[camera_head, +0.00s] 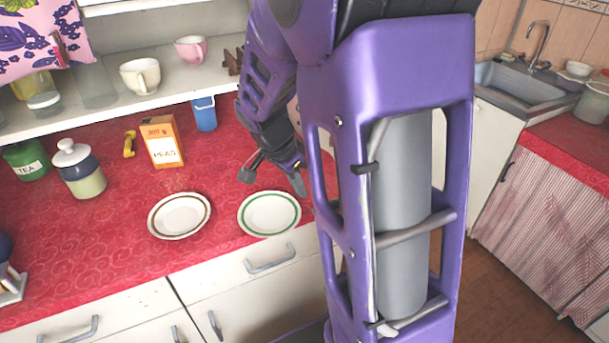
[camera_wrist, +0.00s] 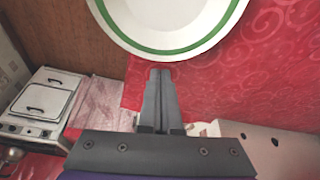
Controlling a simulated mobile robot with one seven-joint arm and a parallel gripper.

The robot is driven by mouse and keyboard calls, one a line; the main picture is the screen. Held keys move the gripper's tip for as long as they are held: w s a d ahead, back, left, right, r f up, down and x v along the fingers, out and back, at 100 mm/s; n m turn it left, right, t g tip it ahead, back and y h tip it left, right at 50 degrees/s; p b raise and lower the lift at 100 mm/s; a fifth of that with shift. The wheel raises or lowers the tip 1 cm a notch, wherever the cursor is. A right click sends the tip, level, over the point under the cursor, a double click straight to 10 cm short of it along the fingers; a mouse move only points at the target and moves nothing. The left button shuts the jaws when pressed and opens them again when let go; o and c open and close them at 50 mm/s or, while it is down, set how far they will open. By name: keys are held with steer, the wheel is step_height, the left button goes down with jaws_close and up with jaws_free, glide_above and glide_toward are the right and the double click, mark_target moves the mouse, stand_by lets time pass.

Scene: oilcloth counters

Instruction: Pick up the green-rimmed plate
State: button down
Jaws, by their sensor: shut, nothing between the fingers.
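The green-rimmed plate (camera_head: 269,214) lies flat on the red counter near its front edge, in the head view. It also shows at the top of the wrist view (camera_wrist: 172,18), cut off by the frame. My gripper (camera_wrist: 160,73) is shut and empty, with its fingertips pointing toward the plate and just short of its green rim in that picture. In the head view, my gripper shows just beyond the plate, on its far right side. The height of the fingers over the counter is hard to tell.
A brown-rimmed plate (camera_head: 179,215) lies left of the green-rimmed one. Behind stand an orange box (camera_head: 161,143), a blue cup (camera_head: 204,114) and a lidded jar (camera_head: 79,172). A shelf (camera_head: 176,86) with cups runs above the back. Red counter is free around both plates.

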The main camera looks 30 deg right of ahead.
mark_target(270, 215)
steer(key=shift+s+a, duration=0.1)
steer(key=shift+a, duration=0.2)
steer(key=shift+a+f+b, duration=0.15)
steer(key=shift+a+b, duration=0.3)
steer(key=shift+b, duration=0.05)
steer(key=shift+s+a+b, duration=0.2)
steer(key=shift+a+b, duration=0.15)
steer(key=shift+a, duration=0.25)
steer(key=shift+d, duration=0.1)
